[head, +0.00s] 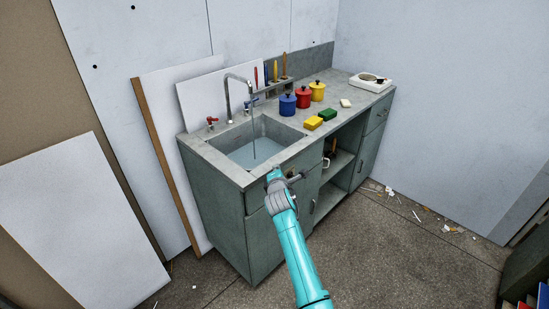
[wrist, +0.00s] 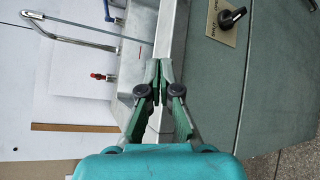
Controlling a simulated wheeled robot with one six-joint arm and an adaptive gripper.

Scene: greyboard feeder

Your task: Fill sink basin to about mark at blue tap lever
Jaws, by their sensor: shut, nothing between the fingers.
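The sink basin (head: 262,133) is set in the left of the counter. Grey-blue water (head: 255,155) lies in it, and a thin stream (head: 253,135) falls from the arched spout (head: 228,95). The blue tap lever (head: 251,100) is behind the basin, right of the spout; it also shows at the top of the wrist view (wrist: 108,11). The red lever (head: 211,121) is on the left. A short red mark (wrist: 141,42) shows on the basin wall in the wrist view. My gripper (wrist: 157,66) is shut and empty near the basin's front edge, apart from both levers.
A black knob (wrist: 232,17) on a lettered plate is on the cabinet front. Blue, red and yellow canisters (head: 303,97), yellow and green sponges (head: 321,120) and a white appliance (head: 370,81) stand right of the basin. Boards (head: 75,215) lean at left. Floor in front is open.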

